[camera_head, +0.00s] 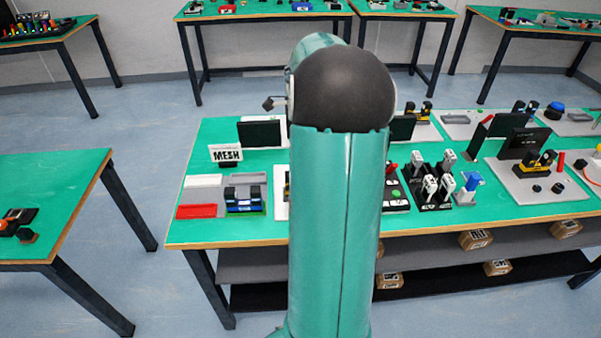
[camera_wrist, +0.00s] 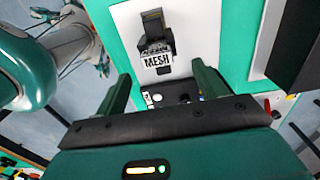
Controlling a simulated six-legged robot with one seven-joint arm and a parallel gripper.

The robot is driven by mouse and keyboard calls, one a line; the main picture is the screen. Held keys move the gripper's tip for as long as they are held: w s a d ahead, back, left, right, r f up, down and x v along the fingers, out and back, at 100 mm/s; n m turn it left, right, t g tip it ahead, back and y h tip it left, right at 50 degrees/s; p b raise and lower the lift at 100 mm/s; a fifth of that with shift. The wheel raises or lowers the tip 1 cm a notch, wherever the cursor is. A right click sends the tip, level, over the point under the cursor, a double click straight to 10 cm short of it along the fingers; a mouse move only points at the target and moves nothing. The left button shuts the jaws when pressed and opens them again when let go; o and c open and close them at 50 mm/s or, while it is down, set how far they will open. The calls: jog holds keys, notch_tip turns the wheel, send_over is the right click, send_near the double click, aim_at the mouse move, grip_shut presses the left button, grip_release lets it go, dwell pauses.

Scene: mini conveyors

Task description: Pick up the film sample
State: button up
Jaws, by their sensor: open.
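My gripper (camera_wrist: 163,84) is open in the wrist view, its two green fingers apart with nothing gripped between them. Beyond the fingertips, a white board (camera_wrist: 192,27) carries a black upright holder (camera_wrist: 153,20). A MESH label (camera_wrist: 157,60) stands close to the fingers' gap. A dark panel (camera_wrist: 183,88) shows partly behind my gripper's body. I cannot clearly identify the film sample in either view; it may be small or hidden. In the head view my arm covers the middle of the bench and hides my gripper.
The green bench (camera_head: 270,227) holds a MESH sign (camera_head: 226,153), a red tray (camera_head: 197,211), a blue-and-black device (camera_head: 244,200) and a dark rack (camera_head: 431,190). Black screens stand along it.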

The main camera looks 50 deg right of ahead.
jog(key=f, duration=0.7)
jog(key=shift+s+a, duration=0.15)
jog(key=shift+s, duration=0.15)
jog(key=c, duration=1.1)
